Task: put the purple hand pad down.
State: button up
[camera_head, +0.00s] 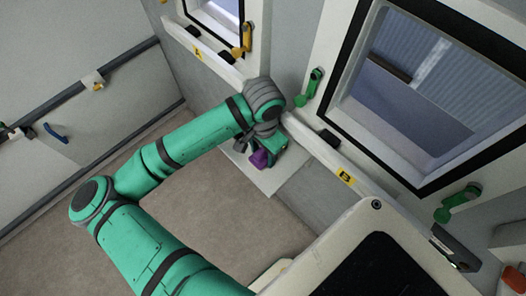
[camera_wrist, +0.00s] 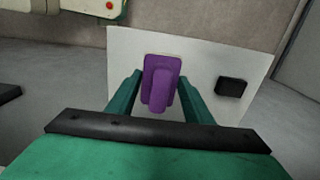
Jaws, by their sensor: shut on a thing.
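The purple hand pad (camera_wrist: 161,82) is between the two green fingers of my gripper (camera_wrist: 160,95) in the wrist view. My gripper is shut on it. A pale flat panel (camera_wrist: 205,50) lies behind and below the pad in that view. The head view shows the purple pad (camera_head: 260,158) small at the end of my arm, by my gripper (camera_head: 266,153), above the pale panel (camera_head: 268,183) close to the wall. I cannot tell whether the pad touches the panel. My gripper and wrist hide part of it.
A black block (camera_wrist: 231,87) is on the panel, right of the pad. Brown floor (camera_head: 225,215) is open around the panel. A window frame with a green handle (camera_head: 313,84) and a ledge with a yellow B label (camera_head: 346,177) are close on the right.

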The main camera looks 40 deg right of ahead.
aim_at(264, 151)
jog(key=shift+f, duration=0.65)
jog(key=shift+f, duration=0.15)
jog(key=o, duration=1.2)
notch_tip(264, 151, up, 12)
jog(key=shift+r, duration=0.2)
